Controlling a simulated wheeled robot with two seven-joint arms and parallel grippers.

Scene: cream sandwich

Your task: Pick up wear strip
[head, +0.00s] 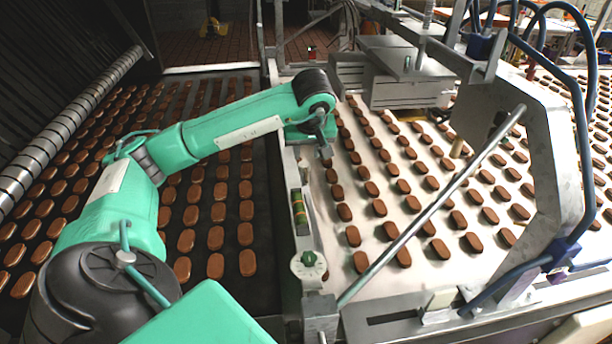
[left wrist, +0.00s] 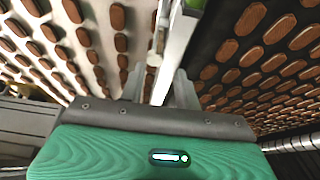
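I cannot single out a wear strip for certain in either view. A long pale metal rail (head: 290,190) runs between the dark belt and the white belt; it also shows in the left wrist view (left wrist: 177,45). My left gripper (head: 326,150) hangs over the far part of this rail in the head view, small and partly hidden by its own wrist. In the left wrist view its two fingers (left wrist: 158,82) stand apart, with the rail showing between and beyond them. Nothing is seen held between them. My right gripper is not in view.
The dark belt (head: 203,285) and white belt (head: 325,240) carry rows of brown oval pieces. A small level-like part with coloured bands (head: 299,213) and a green knob (head: 308,258) sit on the rail. A slanted metal rod (head: 440,200) crosses the white belt.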

